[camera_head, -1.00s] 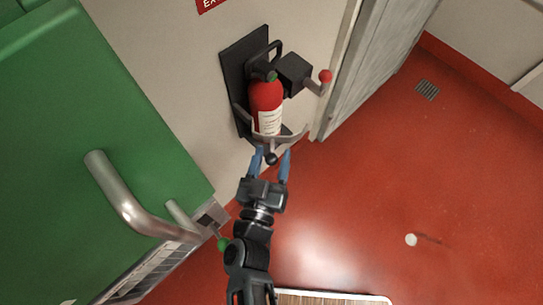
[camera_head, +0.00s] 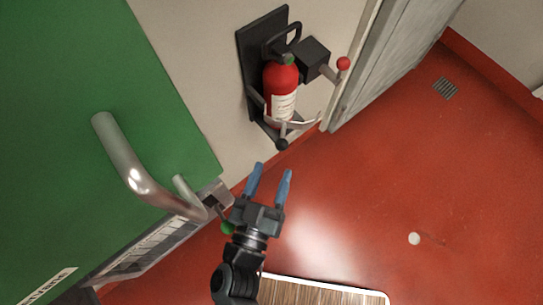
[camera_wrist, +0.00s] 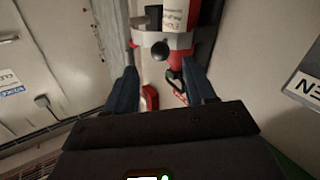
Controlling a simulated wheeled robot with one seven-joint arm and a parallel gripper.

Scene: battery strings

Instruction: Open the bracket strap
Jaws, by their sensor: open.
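A red fire extinguisher (camera_head: 281,84) stands upright in a black wall bracket (camera_head: 249,62). A grey bracket strap (camera_head: 303,123) runs across the front of its lower body, with a black ball knob (camera_head: 282,144) at its front. In the wrist view the strap (camera_wrist: 181,40) and knob (camera_wrist: 160,51) show ahead, between and beyond the fingertips. My gripper (camera_head: 270,168) is open and empty, its blue fingers pointing up toward the knob with a gap between. It also shows in the wrist view (camera_wrist: 163,80). It touches neither strap nor knob.
A black box with a red-ball lever (camera_head: 343,63) is beside the extinguisher. A green door with a metal handle (camera_head: 130,165) fills the left. A grey door frame stands right. A wood-topped surface (camera_head: 325,291) is below. Red floor on the right is mostly clear.

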